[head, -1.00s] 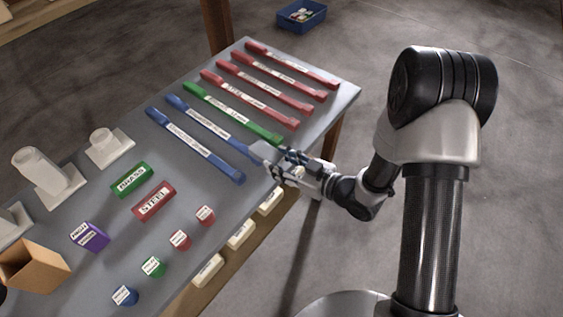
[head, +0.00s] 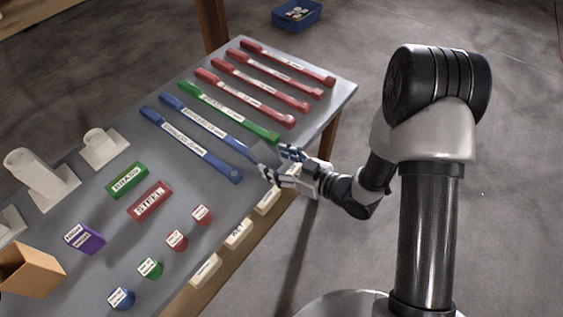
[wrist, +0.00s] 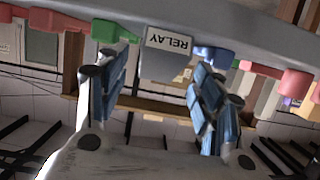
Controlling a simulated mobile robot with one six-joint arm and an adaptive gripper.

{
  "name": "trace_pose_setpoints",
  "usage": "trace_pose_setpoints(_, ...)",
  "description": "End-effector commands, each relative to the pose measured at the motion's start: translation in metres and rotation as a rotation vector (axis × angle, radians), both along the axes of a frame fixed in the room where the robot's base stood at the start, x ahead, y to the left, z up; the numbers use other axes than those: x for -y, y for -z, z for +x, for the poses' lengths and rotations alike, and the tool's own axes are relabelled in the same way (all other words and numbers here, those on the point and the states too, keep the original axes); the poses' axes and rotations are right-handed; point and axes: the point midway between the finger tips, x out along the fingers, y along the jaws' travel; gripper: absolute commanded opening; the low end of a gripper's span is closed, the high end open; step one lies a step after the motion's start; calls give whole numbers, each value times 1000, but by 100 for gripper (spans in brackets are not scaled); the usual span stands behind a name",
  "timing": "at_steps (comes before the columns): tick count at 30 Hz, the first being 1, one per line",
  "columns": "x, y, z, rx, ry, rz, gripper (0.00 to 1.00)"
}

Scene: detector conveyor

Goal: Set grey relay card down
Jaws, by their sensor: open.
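The grey relay card (wrist: 164,66) shows in the wrist view at the table's edge, its white RELAY label upside down in the picture. It lies ahead of and between my open fingers, with a gap to each finger. In the head view the card (head: 262,153) is a small grey shape at the table's right edge, partly hidden by the fingers. My gripper (head: 282,165) is open there, just off the edge. It also shows in the wrist view (wrist: 160,88) with its blue-padded fingers spread wide. I cannot tell how much of the card rests on the table.
The grey table (head: 215,160) carries long red, green and blue labelled bars. The green bar (head: 228,112) and a blue bar (head: 205,125) end close to the card. Small labelled blocks stand toward the front. White-labelled things sit on a lower shelf (head: 220,262).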

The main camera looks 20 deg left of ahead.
Motion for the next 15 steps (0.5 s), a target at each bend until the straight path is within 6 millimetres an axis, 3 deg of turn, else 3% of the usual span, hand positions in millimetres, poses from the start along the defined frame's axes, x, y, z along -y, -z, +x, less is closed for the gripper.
trace_pose_setpoints(5, 0, -13, 0, 0, 0, 0, 61)
trace_pose_setpoints(15, 68, -33, -25, -1, 9, 1, 61)
